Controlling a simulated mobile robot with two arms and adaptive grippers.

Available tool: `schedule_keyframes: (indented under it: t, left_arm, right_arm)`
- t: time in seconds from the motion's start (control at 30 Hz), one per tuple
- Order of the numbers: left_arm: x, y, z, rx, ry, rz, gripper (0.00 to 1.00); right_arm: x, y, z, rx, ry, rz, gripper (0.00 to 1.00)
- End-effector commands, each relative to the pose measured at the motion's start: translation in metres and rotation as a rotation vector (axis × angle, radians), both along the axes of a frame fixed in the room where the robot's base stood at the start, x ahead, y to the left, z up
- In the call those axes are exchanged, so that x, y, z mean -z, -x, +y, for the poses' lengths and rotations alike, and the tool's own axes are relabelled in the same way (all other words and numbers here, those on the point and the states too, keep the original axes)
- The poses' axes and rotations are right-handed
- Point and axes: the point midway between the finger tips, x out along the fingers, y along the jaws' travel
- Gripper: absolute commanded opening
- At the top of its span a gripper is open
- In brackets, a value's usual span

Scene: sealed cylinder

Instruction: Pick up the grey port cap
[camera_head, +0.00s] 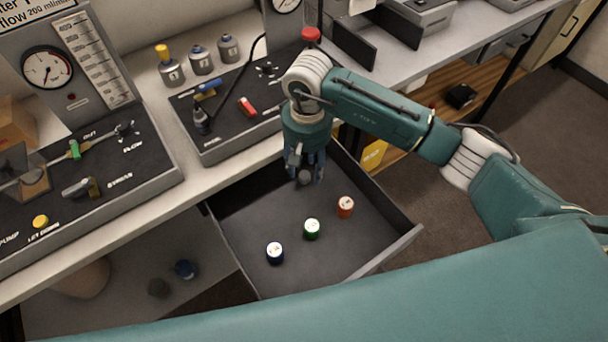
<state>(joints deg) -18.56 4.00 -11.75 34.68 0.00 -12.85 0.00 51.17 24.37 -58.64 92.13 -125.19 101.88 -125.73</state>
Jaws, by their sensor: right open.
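My right gripper (304,168) is open and points down over the back part of the open drawer (398,240). A small grey round shape (306,178) shows at its fingertips. It looks like the grey port cap, but the fingers partly hide it, and I cannot tell if they touch it. My left gripper is not in view.
The bench (160,200) with a gauge panel (80,65) and a black valve board (235,110) stands behind the drawer. Small grey bottles (201,61) stand at the back. A blue item (185,269) and a dark item (158,288) sit below the bench. The drawer's right side is clear.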

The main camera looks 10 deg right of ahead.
Motion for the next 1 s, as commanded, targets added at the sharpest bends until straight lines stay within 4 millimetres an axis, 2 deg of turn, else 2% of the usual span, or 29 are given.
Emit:
schedule_keyframes:
  t: [0.2, 0.33, 0.47, 0.63, 0.67, 0.87, 1.0]
  left_arm:
    - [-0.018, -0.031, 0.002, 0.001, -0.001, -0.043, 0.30]
    - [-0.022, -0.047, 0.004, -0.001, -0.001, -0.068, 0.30]
    - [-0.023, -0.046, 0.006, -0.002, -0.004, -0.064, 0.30]
    - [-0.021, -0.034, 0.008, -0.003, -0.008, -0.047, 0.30]
    - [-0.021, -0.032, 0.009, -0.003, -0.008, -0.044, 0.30]
    - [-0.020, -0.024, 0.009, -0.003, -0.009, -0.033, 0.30]
    - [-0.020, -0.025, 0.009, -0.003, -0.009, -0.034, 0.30]
  right_arm:
    - [0.026, -0.007, 0.003, 0.003, -0.001, 0.006, 0.45]
    - [0.044, -0.009, 0.003, 0.001, -0.001, 0.002, 0.45]
    - [0.051, -0.009, 0.002, 0.001, 0.000, 0.001, 0.45]
    - [0.051, -0.010, 0.002, 0.001, 0.000, -0.001, 0.45]
    - [0.051, -0.010, 0.002, 0.001, 0.000, -0.001, 0.41]
    - [0.051, -0.010, 0.002, 0.001, 0.000, 0.000, 0.01]
    - [0.051, -0.010, 0.002, 0.001, 0.000, -0.001, 0.01]
